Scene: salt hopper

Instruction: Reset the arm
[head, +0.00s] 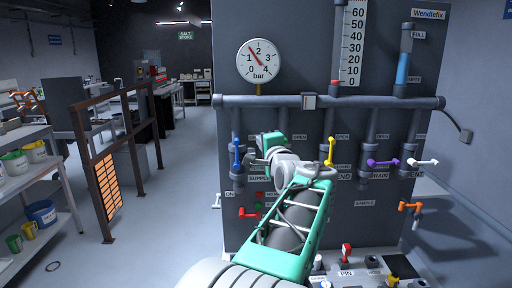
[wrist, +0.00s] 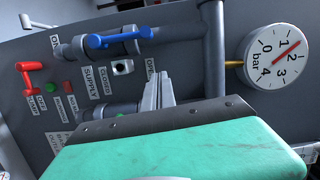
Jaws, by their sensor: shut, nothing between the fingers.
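My gripper (head: 252,159) is in front of the grey panel (head: 300,225), just right of the blue valve lever (head: 237,154) in the head view. My green arm reaches up to it from the bottom middle. In the wrist view its narrow grey fingers (wrist: 156,91) are together with nothing between them, beyond the green housing. The blue lever (wrist: 118,38) shows above and left of the fingers there, apart from them in the picture. The housing hides part of the panel.
The panel carries a bar gauge (head: 259,61), a yellow lever (head: 330,150), a purple lever (head: 383,162), a white lever (head: 422,162), an orange tap (head: 409,207) and a red lever (wrist: 32,78). A brown metal frame (head: 97,160) and shelves stand left; floor between is clear.

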